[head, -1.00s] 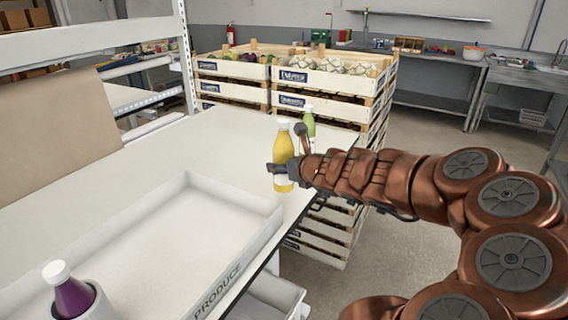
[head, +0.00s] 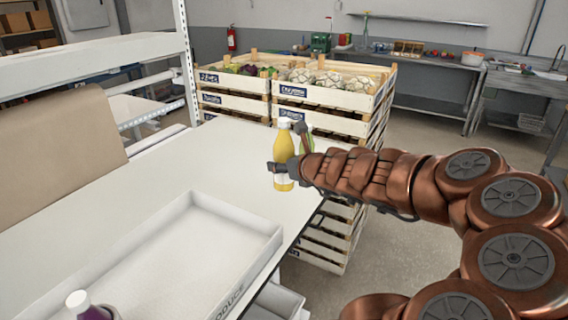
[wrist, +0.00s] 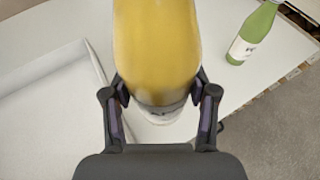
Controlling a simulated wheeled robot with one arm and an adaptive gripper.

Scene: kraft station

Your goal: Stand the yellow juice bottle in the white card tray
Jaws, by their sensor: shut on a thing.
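The yellow juice bottle (head: 283,150) is upright with a white cap, near the far end of the white table in the head view. My gripper (head: 284,168) is shut on its lower part. In the wrist view, the yellow bottle (wrist: 158,50) fills the middle, between the two fingers of my gripper (wrist: 160,108). Whether its base touches the table cannot be told.
A purple bottle (head: 90,311) is at the bottom left. Stacked produce crates (head: 330,98) stand behind the table.

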